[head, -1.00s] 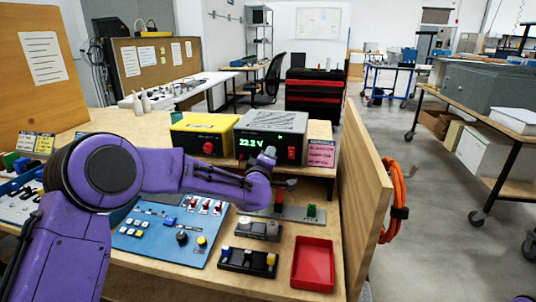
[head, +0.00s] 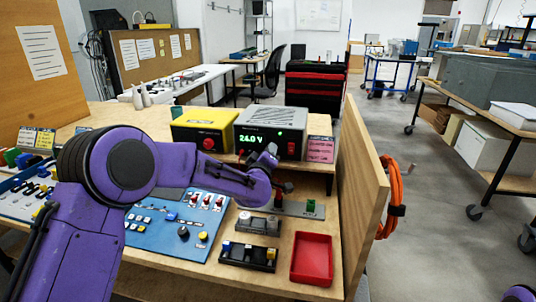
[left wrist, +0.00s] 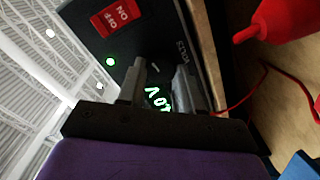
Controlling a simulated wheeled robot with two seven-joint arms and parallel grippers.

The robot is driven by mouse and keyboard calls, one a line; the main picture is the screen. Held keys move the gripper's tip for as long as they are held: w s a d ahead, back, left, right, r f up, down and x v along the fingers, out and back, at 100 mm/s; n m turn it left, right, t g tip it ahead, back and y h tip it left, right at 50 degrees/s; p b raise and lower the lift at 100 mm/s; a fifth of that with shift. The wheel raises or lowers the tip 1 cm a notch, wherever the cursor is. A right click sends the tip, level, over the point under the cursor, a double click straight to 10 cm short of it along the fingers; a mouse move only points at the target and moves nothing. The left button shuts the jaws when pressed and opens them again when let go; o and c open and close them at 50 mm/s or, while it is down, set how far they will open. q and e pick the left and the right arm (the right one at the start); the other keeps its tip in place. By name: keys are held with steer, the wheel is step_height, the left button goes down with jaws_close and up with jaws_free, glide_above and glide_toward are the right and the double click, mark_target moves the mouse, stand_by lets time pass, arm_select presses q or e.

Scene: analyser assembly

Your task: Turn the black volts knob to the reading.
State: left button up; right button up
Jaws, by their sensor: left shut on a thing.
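The grey-topped power supply (head: 270,119) stands on the shelf at the back of the bench. Its green display (head: 253,139) reads 24.0 V. My left gripper (head: 268,157) is at its front panel, below and right of the digits. In the left wrist view my left gripper (left wrist: 160,80) is shut on the black volts knob (left wrist: 155,69), which is dark with a short pale mark. The VOLTS label shows beside the right finger, and the digits lie partly behind the fingers. The knob is hidden in the head view. My right gripper is out of view.
A red switch (head: 291,149) sits right of the knob area, with a pink note (head: 321,149) beside it, too small to read. A yellow unit (head: 205,123) stands left. In front lie a blue panel (head: 160,246), a red tray (head: 312,258) and small blocks.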

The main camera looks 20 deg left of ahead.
arm_select(q)
steer(key=o, duration=1)
steer(key=shift+o, duration=0.2)
steer(key=s+d+b, duration=0.1)
steer(key=s, duration=0.9)
steer(key=shift+s+d, duration=0.2)
steer(key=shift+d, duration=0.1)
